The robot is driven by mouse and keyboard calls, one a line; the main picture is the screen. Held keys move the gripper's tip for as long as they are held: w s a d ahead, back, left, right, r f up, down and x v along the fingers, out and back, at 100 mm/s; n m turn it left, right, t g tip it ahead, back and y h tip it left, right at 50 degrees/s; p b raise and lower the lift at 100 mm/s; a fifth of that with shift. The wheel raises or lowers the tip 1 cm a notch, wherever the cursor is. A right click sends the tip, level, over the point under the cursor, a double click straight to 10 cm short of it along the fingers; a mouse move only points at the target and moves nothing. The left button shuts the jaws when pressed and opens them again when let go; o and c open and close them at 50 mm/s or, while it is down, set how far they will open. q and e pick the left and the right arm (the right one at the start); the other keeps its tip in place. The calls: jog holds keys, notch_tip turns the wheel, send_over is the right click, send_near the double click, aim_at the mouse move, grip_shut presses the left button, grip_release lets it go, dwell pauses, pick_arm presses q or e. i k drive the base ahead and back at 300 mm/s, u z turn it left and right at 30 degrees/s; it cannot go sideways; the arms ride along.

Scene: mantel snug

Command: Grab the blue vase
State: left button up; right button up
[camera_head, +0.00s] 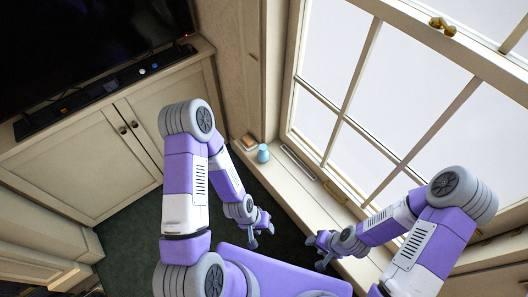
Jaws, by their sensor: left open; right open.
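The blue vase (263,153) is small and stands upright on the window sill ledge, near the corner by the wall. My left gripper (262,233) is open and empty, below the vase in the picture and clearly apart from it. My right gripper (322,253) is open and empty, lower and to the right of the vase, close to the front of the ledge. Nothing hides the vase.
The window ledge (285,184) runs under a large paned window (350,95). A cream cabinet (75,165) with a dark television (85,40) stands at left. Dark floor (130,230) is clear.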

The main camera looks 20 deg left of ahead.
aim_at(263, 153)
jog(key=u, duration=0.1)
jog(key=k, duration=0.4)
jog(key=u, duration=1.35)
jog(key=i, duration=1.05)
jog(key=z, duration=0.35)
